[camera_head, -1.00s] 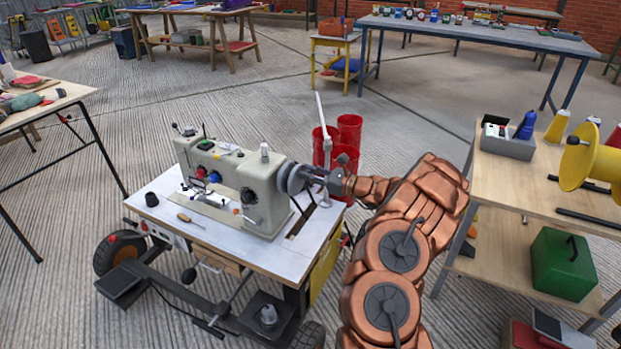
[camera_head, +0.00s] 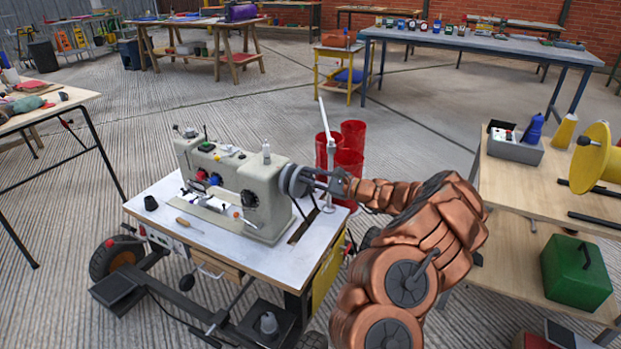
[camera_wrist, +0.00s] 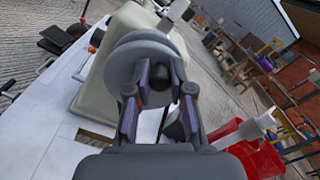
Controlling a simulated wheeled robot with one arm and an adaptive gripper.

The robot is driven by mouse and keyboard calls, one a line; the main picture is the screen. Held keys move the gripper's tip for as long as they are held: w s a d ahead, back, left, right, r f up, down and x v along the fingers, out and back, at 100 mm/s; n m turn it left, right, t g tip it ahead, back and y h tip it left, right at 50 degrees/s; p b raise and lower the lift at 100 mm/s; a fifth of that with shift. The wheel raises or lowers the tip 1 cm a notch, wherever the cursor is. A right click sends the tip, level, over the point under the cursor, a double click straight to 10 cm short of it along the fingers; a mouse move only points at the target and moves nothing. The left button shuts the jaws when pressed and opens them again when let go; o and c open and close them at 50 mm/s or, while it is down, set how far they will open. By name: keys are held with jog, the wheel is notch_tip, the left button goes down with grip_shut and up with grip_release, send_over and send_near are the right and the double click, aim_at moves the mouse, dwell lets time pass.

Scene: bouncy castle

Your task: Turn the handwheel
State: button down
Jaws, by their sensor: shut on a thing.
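The handwheel (camera_head: 293,180) is a grey disc on the right end of a cream sewing machine (camera_head: 262,200). My gripper (camera_head: 318,181) reaches it from the right, at the end of my copper-coloured arm. In the wrist view the handwheel (camera_wrist: 141,50) is straight ahead, and my gripper (camera_wrist: 158,90) has its two fingers on either side of a dark round hub (camera_wrist: 156,91) at the wheel's middle. The fingers are shut on this hub. The wheel's lower part is hidden behind the fingers.
The machine stands on a white-topped wheeled table (camera_head: 172,221) with a screwdriver (camera_head: 188,225) on it. A white upright post (camera_head: 327,130) and red bins (camera_head: 352,160) stand close behind my gripper. A wooden bench (camera_head: 520,180) is at the right.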

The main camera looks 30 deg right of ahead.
jog(key=shift+f, duration=0.1)
jog(key=c, duration=1)
grip_release()
jog(key=shift+d, duration=0.1)
jog(key=v, duration=1.2)
